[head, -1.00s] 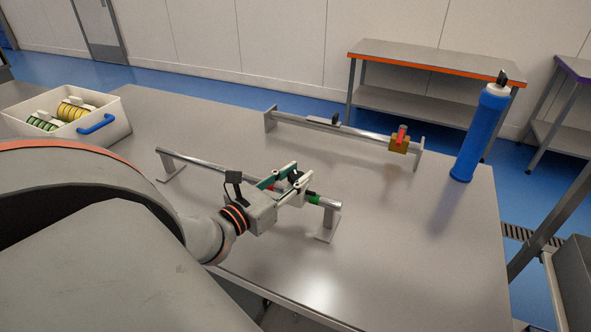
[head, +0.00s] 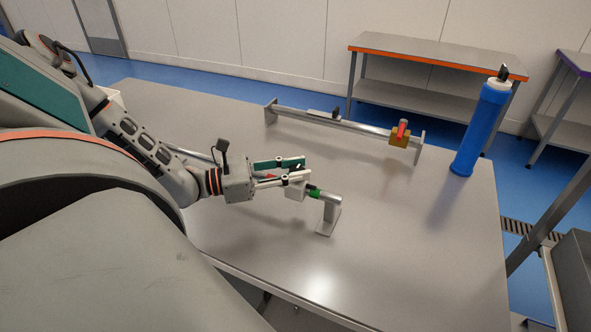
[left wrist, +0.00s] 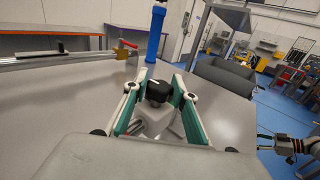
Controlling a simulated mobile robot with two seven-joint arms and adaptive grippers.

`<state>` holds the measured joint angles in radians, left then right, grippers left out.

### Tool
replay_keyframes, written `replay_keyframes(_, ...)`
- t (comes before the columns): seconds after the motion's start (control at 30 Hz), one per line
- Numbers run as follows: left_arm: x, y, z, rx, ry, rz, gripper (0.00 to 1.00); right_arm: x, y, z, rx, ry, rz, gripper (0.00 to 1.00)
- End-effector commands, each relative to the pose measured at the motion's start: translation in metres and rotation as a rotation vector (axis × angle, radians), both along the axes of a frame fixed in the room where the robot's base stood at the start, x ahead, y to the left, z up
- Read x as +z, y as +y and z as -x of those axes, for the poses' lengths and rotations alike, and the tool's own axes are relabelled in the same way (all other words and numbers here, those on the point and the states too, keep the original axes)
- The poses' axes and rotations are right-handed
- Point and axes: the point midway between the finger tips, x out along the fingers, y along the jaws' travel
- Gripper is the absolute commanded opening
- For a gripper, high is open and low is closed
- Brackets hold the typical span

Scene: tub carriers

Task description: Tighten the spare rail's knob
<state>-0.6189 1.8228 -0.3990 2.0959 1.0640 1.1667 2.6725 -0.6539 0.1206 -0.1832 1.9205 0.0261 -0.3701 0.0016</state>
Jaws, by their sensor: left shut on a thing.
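The near rail (head: 315,192) is a metal rod on end posts, with a green band by its right post (head: 328,214). A pale carrier block sits on this rail, with a black knob (left wrist: 158,91) with a white mark on top. My left gripper (head: 298,172) is shut on this knob, one finger on each side in the left wrist view. In the head view the fingers mostly hide the knob. My right gripper (left wrist: 277,144) seems to show at the right edge of the left wrist view, too small to tell its jaws.
A second rail (head: 365,131) stands farther back, with a brass block (head: 399,140) with a red lever. A blue bottle (head: 479,132) stands at the table's right end. The front right of the table (head: 420,240) is clear. My left arm mostly hides a pale tub.

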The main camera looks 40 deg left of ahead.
Motion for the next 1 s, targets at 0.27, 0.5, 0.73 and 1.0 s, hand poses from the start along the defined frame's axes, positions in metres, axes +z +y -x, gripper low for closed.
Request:
replay_keyframes(0.27,0.0005,0.0004,-0.0005,-0.051,-0.002,0.001,0.05,0.0015,-0.002,-0.0013,0.007,-0.006,0.006,0.5)
replay_keyframes(0.5,0.0007,0.0002,-0.0004,-0.056,-0.002,0.003,0.05,0.0022,-0.0016,-0.0018,0.006,-0.007,0.005,0.5)
replay_keyframes(0.73,0.0009,0.0003,-0.0005,-0.055,-0.002,0.003,0.44,0.0024,-0.0009,-0.002,0.005,-0.008,0.004,0.5)
replay_keyframes(1.0,0.0005,0.0001,-0.0003,-0.055,-0.001,0.002,0.44,0.0021,-0.0004,-0.002,0.004,-0.007,0.002,0.5)
